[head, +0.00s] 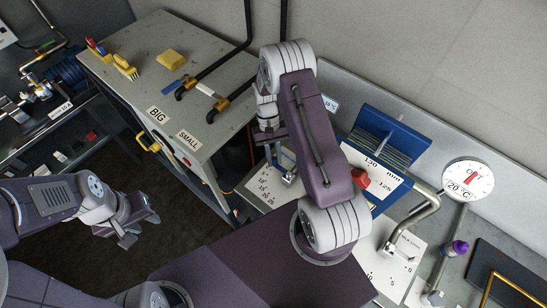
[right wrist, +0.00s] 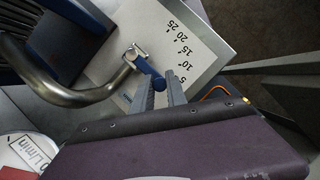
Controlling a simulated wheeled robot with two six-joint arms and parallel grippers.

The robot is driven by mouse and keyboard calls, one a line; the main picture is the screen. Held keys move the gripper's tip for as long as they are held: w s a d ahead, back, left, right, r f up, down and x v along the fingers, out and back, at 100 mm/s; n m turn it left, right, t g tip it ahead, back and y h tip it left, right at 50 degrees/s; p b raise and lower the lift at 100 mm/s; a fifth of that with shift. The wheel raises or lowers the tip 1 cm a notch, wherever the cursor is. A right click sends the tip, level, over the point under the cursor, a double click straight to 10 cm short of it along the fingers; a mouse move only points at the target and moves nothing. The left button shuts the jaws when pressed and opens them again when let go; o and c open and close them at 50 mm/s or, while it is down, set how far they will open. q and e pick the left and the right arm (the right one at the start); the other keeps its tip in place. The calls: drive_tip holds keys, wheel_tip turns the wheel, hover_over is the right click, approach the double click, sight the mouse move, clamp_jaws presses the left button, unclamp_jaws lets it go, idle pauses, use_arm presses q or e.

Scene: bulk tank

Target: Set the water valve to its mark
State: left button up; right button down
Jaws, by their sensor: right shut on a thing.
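A pale scale plate (head: 262,186) marked 10 to 25 lies below my right gripper in the head view. The right wrist view shows the plate (right wrist: 205,48) with 5, 10, 15, 20 and 25. A blue lever (right wrist: 147,66) with a metal pivot (right wrist: 135,53) stands over it, presumably the water valve. My right gripper (head: 280,160) is shut on the blue lever; its fingers (right wrist: 160,92) hide the lever's end, so the exact reading is unclear. My left gripper (head: 138,226) is open and empty over the dark floor at the left.
A grey cabinet (head: 215,75) with BIG and SMALL labels stands behind. A bent metal pipe (head: 422,217), a red block (head: 361,178), a blue rack (head: 392,128) and a round gauge (head: 467,180) crowd the right side. The pipe (right wrist: 75,96) passes close to the lever.

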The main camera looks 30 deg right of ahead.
drive_tip(key=c, duration=1.3)
unclamp_jaws()
drive_tip(key=shift+b+v, duration=1.05)
drive_tip(key=shift+v, duration=3.55)
